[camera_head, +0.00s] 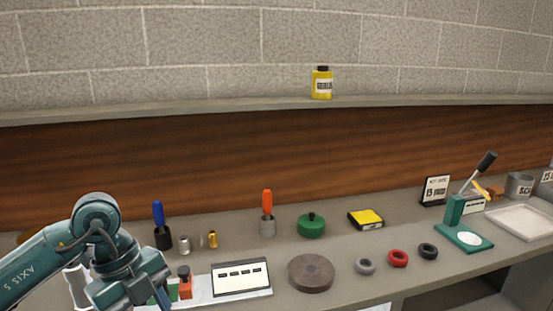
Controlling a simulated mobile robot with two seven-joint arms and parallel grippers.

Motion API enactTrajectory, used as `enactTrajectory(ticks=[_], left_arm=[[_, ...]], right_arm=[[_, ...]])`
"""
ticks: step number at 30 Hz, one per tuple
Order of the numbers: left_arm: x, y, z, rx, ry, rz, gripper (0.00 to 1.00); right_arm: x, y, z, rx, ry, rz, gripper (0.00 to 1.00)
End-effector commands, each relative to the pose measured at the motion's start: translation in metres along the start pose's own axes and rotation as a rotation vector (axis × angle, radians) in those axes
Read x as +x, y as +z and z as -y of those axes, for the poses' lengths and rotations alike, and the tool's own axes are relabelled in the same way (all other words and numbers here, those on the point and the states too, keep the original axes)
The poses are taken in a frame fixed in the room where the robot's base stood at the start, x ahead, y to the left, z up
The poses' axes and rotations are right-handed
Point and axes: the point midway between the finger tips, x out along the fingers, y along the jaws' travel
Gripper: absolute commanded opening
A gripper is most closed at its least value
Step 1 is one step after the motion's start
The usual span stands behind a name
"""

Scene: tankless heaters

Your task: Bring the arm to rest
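My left arm (98,235) comes in from the left over the front left of the workbench (230,240). It is bent, and its wrist points down beside the white tray that holds an orange and black part (185,283). The fingertips of my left gripper are not clearly visible: the wrist and the picture's lower edge hide them. I cannot tell whether it holds anything. My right arm and gripper are not in view.
A blue-handled tool (158,216), an orange-handled tool (267,205), a green lidded pot (312,224) and a brown disc (311,272) stand on the bench. A green lever press (463,222) stands right. A yellow bottle (322,85) stands on the shelf.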

Motion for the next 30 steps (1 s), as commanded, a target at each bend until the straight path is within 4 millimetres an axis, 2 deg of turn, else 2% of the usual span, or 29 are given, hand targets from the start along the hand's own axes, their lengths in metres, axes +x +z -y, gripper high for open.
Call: enactTrajectory(ticks=[1, 3, 5, 6, 9, 11, 13, 14, 17, 20, 23, 25, 27, 30], left_arm=[[0.014, -0.022, 0.005, 0.067, -0.026, -0.11, 0.41], [0.029, -0.056, 0.013, 0.16, -0.09, -0.272, 0.41], [0.037, -0.089, 0.019, 0.233, -0.169, -0.435, 0.41], [0.04, -0.112, 0.024, 0.273, -0.238, -0.549, 0.41], [0.033, -0.163, 0.038, 0.313, -0.468, -0.839, 0.41], [0.021, -0.183, 0.047, 0.283, -0.64, -0.993, 0.41], [0.005, -0.192, 0.059, 0.19, -0.854, -1.129, 0.41], [0.0, -0.191, 0.064, 0.131, -0.945, -1.169, 0.41], [-0.008, -0.168, 0.078, -0.137, -1.223, -1.225, 0.41], [0.009, -0.126, 0.079, -0.485, -1.419, -1.154, 0.41], [0.055, -0.081, 0.06, -0.871, -1.484, -0.979, 0.41], [0.097, -0.058, 0.035, -1.11, -1.446, -0.833, 0.41], [0.135, -0.048, 0.008, -1.287, -1.368, -0.705, 0.41], [0.179, -0.045, -0.03, -1.459, -1.236, -0.568, 0.41]], right_arm=[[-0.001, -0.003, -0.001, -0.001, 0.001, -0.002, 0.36], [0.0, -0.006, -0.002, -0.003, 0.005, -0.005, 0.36], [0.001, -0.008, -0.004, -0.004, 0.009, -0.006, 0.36], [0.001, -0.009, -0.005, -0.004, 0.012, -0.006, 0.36], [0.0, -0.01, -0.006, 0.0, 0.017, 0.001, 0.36], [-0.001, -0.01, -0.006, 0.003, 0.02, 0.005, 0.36], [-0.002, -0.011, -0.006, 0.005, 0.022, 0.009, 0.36], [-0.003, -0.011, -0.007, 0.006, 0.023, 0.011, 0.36], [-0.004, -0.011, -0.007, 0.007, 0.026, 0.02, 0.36], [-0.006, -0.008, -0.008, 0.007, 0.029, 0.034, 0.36], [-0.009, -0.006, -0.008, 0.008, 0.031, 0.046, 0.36], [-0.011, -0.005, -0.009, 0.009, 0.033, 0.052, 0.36], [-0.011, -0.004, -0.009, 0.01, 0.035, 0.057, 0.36], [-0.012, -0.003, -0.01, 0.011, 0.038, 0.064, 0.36]])
